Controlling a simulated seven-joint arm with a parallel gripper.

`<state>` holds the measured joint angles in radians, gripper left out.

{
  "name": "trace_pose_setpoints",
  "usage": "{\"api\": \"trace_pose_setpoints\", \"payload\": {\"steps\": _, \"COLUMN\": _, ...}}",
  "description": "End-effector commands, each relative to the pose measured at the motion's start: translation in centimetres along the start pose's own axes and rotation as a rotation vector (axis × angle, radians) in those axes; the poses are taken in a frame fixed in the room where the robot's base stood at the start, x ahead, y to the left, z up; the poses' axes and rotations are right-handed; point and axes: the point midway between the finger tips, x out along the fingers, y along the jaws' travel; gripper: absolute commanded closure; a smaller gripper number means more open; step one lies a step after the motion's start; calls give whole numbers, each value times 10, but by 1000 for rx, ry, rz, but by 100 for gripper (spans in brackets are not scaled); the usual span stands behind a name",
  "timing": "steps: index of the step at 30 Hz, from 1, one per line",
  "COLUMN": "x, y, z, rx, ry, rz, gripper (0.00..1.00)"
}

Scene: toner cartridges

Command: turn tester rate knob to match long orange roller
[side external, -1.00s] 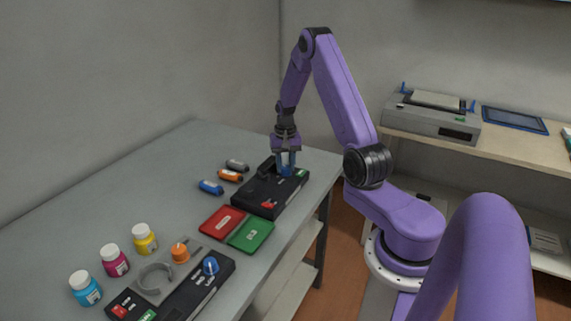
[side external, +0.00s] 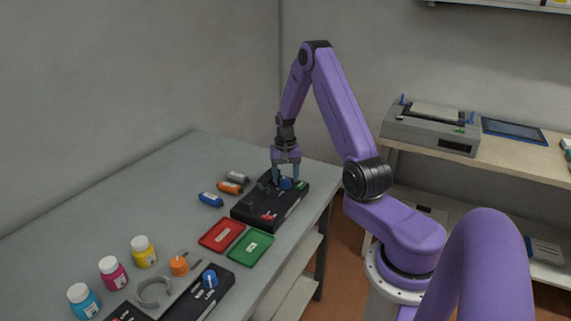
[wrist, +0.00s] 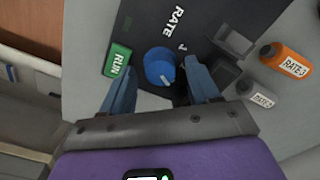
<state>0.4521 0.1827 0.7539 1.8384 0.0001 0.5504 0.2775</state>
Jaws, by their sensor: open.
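The black tester (side external: 262,209) stands at the table's far right end, with a blue rate knob (side external: 286,183) on top. In the wrist view the knob (wrist: 159,64) has a white pointer line towards the lower right of the picture, beside the word RATE. My gripper (side external: 286,179) is open, fingers down, over the knob. Its two fingers stand on either side of the knob, with no clear contact showing. The orange roller (side external: 229,187) lies on the table left of the tester; in the wrist view the orange roller (wrist: 287,60) reads RATE-3. Dial marks are mostly hidden.
A grey roller (side external: 237,177) and a blue roller (side external: 211,200) lie near the orange one. Red (side external: 221,234) and green (side external: 250,247) trays sit in front of the tester. Bottles and a second black device (side external: 205,295) stand nearer. The table's left middle is clear.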

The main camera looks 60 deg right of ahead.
Motion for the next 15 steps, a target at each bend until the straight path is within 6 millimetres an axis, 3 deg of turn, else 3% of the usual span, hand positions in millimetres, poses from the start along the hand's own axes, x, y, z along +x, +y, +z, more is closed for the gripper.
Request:
{"api": "trace_pose_setpoints", "payload": {"steps": 5, "x": -21, "y": 0, "z": -1, "rx": 0, "ry": 6, "rz": -2, "gripper": 39}}
{"api": "trace_pose_setpoints", "payload": {"steps": 15, "x": -93, "y": 0, "z": -1, "rx": 0, "ry": 6, "rz": -2, "gripper": 39}}
